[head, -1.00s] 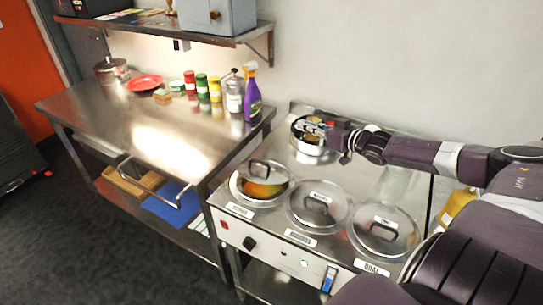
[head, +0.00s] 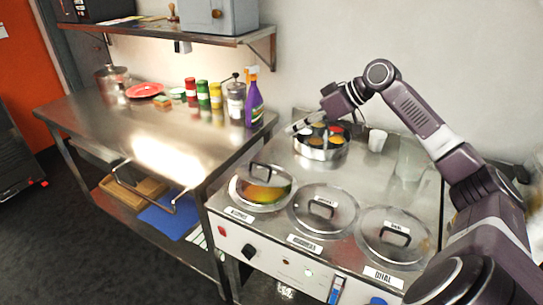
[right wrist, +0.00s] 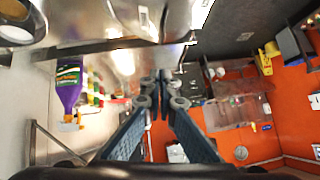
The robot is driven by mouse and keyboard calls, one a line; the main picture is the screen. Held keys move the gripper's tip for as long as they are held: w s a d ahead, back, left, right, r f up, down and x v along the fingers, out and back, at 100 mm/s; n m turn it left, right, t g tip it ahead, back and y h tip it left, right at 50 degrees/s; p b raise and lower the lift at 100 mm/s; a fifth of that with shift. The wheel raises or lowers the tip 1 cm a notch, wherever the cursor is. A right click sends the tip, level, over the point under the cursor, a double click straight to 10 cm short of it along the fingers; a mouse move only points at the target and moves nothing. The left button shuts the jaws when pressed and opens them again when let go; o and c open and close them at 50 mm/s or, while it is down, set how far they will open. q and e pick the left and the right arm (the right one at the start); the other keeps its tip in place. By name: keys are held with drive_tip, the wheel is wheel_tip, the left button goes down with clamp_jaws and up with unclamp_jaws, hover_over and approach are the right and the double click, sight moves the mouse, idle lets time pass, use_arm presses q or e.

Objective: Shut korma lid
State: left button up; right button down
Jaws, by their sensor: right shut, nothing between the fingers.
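The korma pot is the left one in the front row of the steel counter, above a label that seems to read KORMA (head: 238,215). Its clear lid with a dark handle (head: 268,172) sits over the back of the opening and looks tilted. Orange, yellow and green colour shows below it; I cannot tell how far the lid stands open. My right gripper (head: 292,127) is shut and empty, behind and above the korma pot, beside the round spice tin. In the right wrist view its fingers (right wrist: 161,80) meet. My left gripper is not in view.
Two more lidded pots, the middle one (head: 323,207) and the one marked DAL (head: 396,236), stand to the right. The round spice tin (head: 322,154) and a white cup (head: 377,140) are behind. A purple spray bottle (head: 254,105) stands on the left table's edge.

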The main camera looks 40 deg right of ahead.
drive_tip(key=p, duration=0.5)
hover_over(268, 176)
wheel_tip(268, 176, down, 9)
drive_tip(key=shift+w+d+f, duration=0.15)
drive_tip(key=shift+f+p, duration=0.3)
drive_tip(key=shift+f, duration=0.4)
